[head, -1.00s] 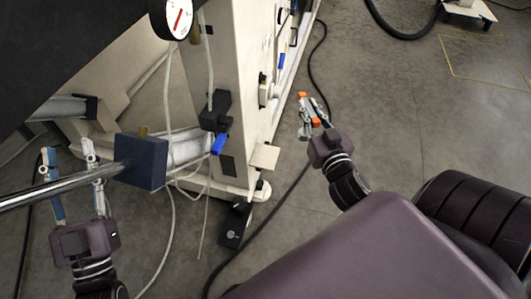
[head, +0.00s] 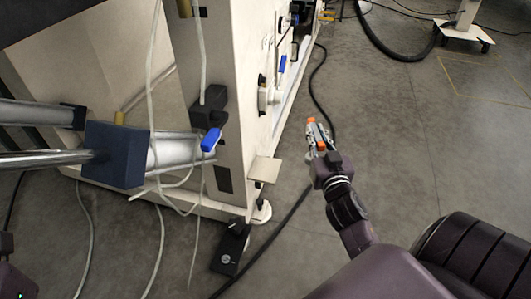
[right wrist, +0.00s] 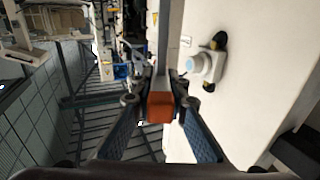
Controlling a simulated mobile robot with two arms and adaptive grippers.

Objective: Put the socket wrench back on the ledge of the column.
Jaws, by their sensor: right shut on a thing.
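My right gripper (head: 317,138) is shut on the socket wrench (head: 311,122), whose orange part shows between the fingers. In the right wrist view the wrench (right wrist: 160,107) is an orange block with a grey shaft pointing away, pinched between the fingertips (right wrist: 158,101). The beige column (head: 240,85) stands left of this gripper. A small flat ledge (head: 264,170) sticks out low from its side, bare on top. The gripper is to the right of the ledge and apart from it. Only a dark part of my left arm shows at the lower left edge; its fingers are out of sight.
A blue-handled valve (head: 281,68) is on the column's side and another blue handle (head: 211,139) is on its front. A black pedal box (head: 231,248) and a black cable (head: 287,217) lie on the floor.

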